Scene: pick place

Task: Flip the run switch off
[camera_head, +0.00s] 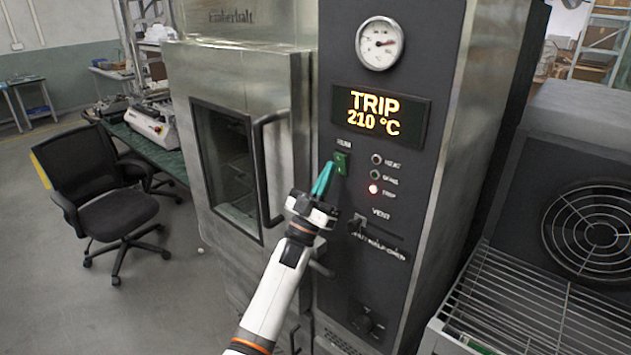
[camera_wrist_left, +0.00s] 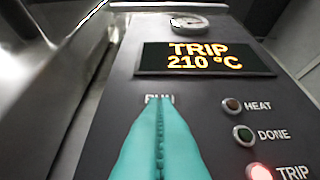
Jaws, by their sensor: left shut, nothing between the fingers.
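The run switch (camera_head: 341,163) is a small green rocker under the RUN label on the dark control panel (camera_head: 350,270) in the head view. My left gripper (camera_head: 326,178) has its teal fingers shut and empty, with the tips just left of and below the switch; I cannot tell whether they touch it. In the left wrist view the shut fingers (camera_wrist_left: 160,140) cover the switch and point at the RUN label (camera_wrist_left: 160,99). The display (camera_head: 380,113) reads TRIP 210 °C. The TRIP lamp (camera_head: 373,189) glows, while the HEAT and DONE lamps look dark. My right gripper is not in view.
A vent lever (camera_head: 356,224) sits below the lamps, and a dark knob (camera_head: 364,322) lower down. The oven door handle (camera_head: 262,170) stands out left of my gripper. A wire rack (camera_head: 530,310) and a fan grille (camera_head: 590,228) are at the right.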

